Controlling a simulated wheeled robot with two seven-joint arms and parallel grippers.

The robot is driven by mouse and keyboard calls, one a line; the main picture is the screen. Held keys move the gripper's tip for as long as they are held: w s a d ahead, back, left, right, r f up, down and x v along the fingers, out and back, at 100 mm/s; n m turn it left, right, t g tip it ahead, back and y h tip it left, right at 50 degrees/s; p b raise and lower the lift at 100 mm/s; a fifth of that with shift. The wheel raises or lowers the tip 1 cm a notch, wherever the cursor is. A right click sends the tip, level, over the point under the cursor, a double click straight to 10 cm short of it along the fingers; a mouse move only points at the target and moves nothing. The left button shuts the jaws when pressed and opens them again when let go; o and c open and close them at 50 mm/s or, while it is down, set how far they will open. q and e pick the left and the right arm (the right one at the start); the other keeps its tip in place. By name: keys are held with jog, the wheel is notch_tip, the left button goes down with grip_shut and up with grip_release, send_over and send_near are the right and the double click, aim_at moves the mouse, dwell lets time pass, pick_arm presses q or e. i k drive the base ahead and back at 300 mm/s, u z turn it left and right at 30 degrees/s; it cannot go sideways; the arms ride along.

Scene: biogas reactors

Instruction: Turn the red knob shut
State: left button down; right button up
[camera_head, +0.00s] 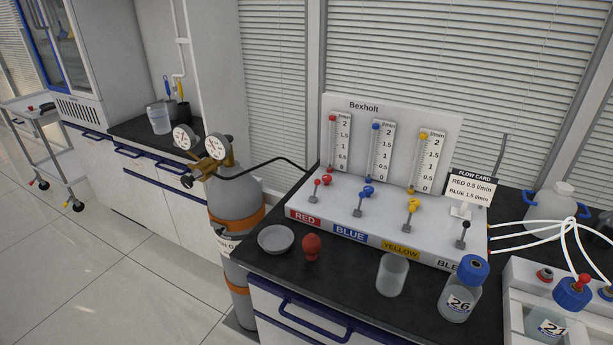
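The red knob (326,180) sits at the foot of the red flow tube on the white Bexholt panel (452,118). Blue (367,191) and yellow (412,204) knobs sit to the right. A flow card (471,187) reads RED 0.5 l/min and BLUE 1.5 l/min. Neither of my grippers is in view.
On the black bench in front of the panel are a grey dish (276,238), a red bulb-like object (311,247), a clear beaker (392,275) and a blue-capped bottle (462,290). A gas cylinder (236,195) with gauges stands left. White tubes (532,224) run at right.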

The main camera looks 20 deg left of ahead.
aim_at(327, 178)
jog(key=u, duration=2.25)
jog(key=i, duration=0.85)
